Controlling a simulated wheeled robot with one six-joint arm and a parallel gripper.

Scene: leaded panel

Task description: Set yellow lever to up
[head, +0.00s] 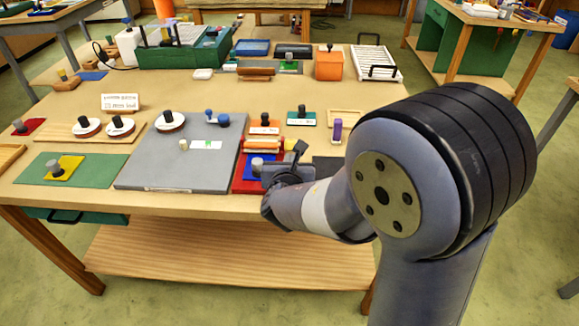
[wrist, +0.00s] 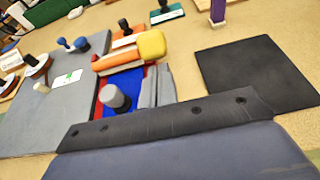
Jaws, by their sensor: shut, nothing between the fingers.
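A yellow block (wrist: 151,44), which looks like the yellow lever's grip, sits at the right end of an orange roller-like part (wrist: 118,57) on a red panel (wrist: 101,110). In the head view the orange part (head: 262,145) shows, but my gripper seems to hide the yellow block. My gripper (wrist: 157,70) is shut and empty, its grey fingers low over the panel's right side, with the tips just in front of the yellow block. Whether they touch it I cannot tell. My gripper (head: 298,150) also shows at the table's front edge in the head view.
A grey-topped knob (wrist: 115,97) stands on the blue patch left of my fingers. A dark flat plate (wrist: 255,75) lies to the right. A purple post (head: 336,131) stands behind it. A grey board (head: 150,175) with knobs lies left of the red panel.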

